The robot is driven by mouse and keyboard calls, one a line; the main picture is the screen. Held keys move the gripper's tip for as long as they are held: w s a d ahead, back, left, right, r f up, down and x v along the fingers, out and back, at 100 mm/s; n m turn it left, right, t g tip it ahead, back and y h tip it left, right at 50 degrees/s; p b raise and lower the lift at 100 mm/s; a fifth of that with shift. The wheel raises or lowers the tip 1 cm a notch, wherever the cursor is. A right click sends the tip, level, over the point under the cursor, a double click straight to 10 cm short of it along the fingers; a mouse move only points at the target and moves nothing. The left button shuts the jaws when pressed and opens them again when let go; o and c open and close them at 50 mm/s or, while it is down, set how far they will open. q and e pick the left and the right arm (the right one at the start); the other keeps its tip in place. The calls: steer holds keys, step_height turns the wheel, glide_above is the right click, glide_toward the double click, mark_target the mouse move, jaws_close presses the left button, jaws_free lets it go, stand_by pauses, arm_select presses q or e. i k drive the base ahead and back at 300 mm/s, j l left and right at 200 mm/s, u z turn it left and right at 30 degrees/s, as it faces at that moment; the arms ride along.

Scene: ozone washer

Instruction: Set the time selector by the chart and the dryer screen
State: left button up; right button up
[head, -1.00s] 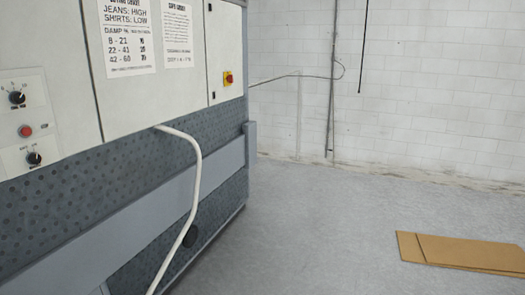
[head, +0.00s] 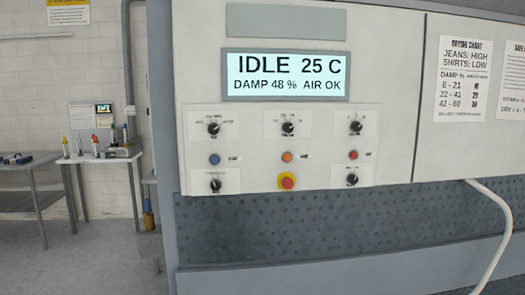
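The dryer screen (head: 286,77) is lit and reads IDLE, 25 C, DAMP 48 %, AIR OK. The drying chart (head: 464,80) to its right reads JEANS: HIGH, SHIRTS: LOW, with damp rows 8-21, 22-41 and 42-60; the figures beside these rows are too small to read surely. Black knobs sit below the screen: upper left (head: 214,128), upper middle (head: 288,127), upper right (head: 356,127), lower left (head: 215,184) and lower right (head: 352,179). Their labels are too small to tell which is the time selector. Neither gripper is in view.
Blue (head: 214,159), orange (head: 287,156) and red (head: 354,155) buttons lie between the knob rows. A red emergency button (head: 287,182) on yellow is below. A white hose (head: 500,225) hangs at the right. A bench (head: 100,158) with bottles stands at left, with open floor before it.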

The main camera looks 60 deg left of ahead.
mark_target(288, 127)
steer(key=u, duration=0.4)
steer(key=j+u, duration=0.15)
steer(key=u, duration=1.05)
steer(key=i+j, duration=0.05)
steer(key=i, duration=0.05)
